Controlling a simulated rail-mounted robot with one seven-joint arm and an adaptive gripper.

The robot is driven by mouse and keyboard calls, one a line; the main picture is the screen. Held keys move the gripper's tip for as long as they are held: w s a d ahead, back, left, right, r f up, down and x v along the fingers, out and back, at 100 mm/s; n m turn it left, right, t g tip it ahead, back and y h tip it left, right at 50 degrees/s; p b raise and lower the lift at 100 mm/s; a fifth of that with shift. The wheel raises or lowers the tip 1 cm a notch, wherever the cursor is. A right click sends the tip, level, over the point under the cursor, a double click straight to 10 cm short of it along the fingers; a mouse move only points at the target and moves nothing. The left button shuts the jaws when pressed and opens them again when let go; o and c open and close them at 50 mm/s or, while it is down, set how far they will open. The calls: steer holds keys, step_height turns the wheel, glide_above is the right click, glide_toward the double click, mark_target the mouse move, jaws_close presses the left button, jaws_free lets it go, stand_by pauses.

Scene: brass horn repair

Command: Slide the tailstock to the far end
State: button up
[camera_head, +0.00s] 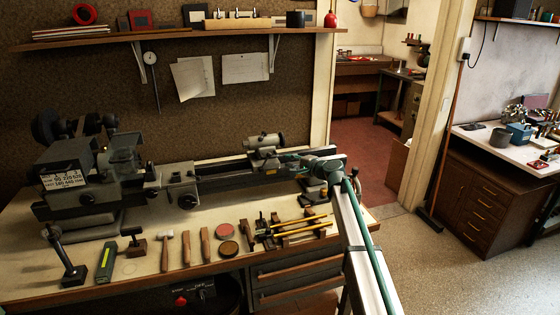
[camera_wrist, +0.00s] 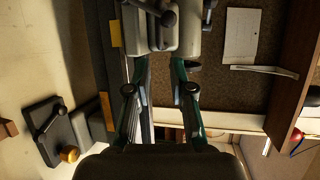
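The grey tailstock (camera_head: 265,146) sits on the lathe bed (camera_head: 222,176), right of the bed's middle and toward its right end. My gripper (camera_head: 287,159) reaches in from the right end, just right of the tailstock and low over the bed. In the wrist view my gripper (camera_wrist: 159,75) has its two green fingers spread with a gap between them. The tailstock (camera_wrist: 153,32) lies at the top of that view, ahead of and partly between the fingertips. I cannot tell whether the fingers touch it.
The lathe headstock (camera_head: 115,165) stands at the left, with the carriage (camera_head: 181,185) between it and the tailstock. Hammers, tins and wooden blocks lie along the bench front (camera_head: 150,262). A black block with a lever (camera_wrist: 48,130) stands beside the bed's right end. A shelf (camera_head: 170,34) hangs above.

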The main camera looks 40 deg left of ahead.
steer(key=p, duration=0.4)
glide_toward(264, 150)
steer(key=a+f, duration=0.1)
steer(key=w+a+f, duration=0.1)
steer(key=a, duration=0.1)
steer(key=w+a+f, duration=0.1)
steer(key=shift+a+f, duration=0.15)
steer(key=shift+f, duration=0.05)
jaws_close()
